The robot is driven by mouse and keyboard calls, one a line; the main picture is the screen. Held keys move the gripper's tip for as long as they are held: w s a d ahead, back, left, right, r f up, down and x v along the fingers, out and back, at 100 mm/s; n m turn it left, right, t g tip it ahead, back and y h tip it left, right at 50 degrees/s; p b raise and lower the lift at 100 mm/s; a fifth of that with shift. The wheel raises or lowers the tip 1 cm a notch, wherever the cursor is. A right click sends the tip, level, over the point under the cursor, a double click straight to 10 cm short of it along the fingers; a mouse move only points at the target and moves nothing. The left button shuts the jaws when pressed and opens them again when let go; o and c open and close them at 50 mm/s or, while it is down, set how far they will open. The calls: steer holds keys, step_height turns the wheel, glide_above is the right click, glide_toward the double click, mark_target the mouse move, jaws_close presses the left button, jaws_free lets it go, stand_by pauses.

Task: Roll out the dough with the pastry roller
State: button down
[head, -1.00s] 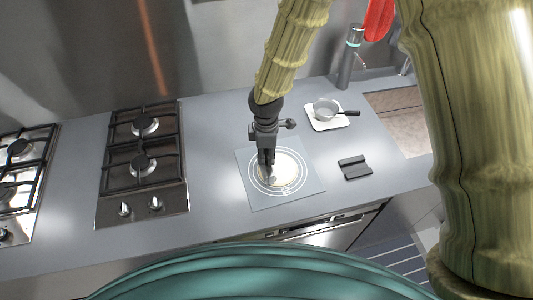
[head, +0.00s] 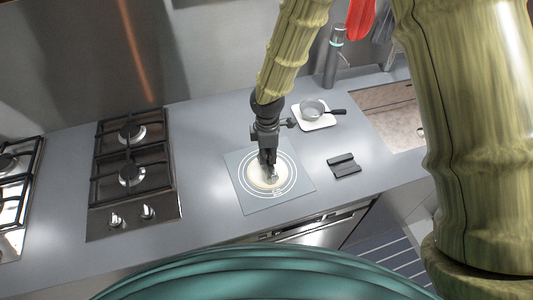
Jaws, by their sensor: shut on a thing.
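A pale round of dough (head: 256,175) lies on a grey square mat (head: 246,201) marked with white rings. My gripper (head: 268,168) points down over the dough and is shut on the pastry roller (head: 272,178). Only a small greyish, shiny part of the roller shows below the fingers, at the dough's right part. The fingers hide the rest of it and some of the dough. Whether the roller presses on the dough cannot be told from this view.
A dark grey holder (head: 344,167) stands on the counter right of the mat. A small pot (head: 312,108) sits on a white board (head: 323,122) behind it. A gas hob (head: 132,173) is at the left, a sink (head: 390,115) at the right. The counter between hob and mat is clear.

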steer(key=shift+r+p, duration=0.85)
steer(key=shift+r, duration=2.2)
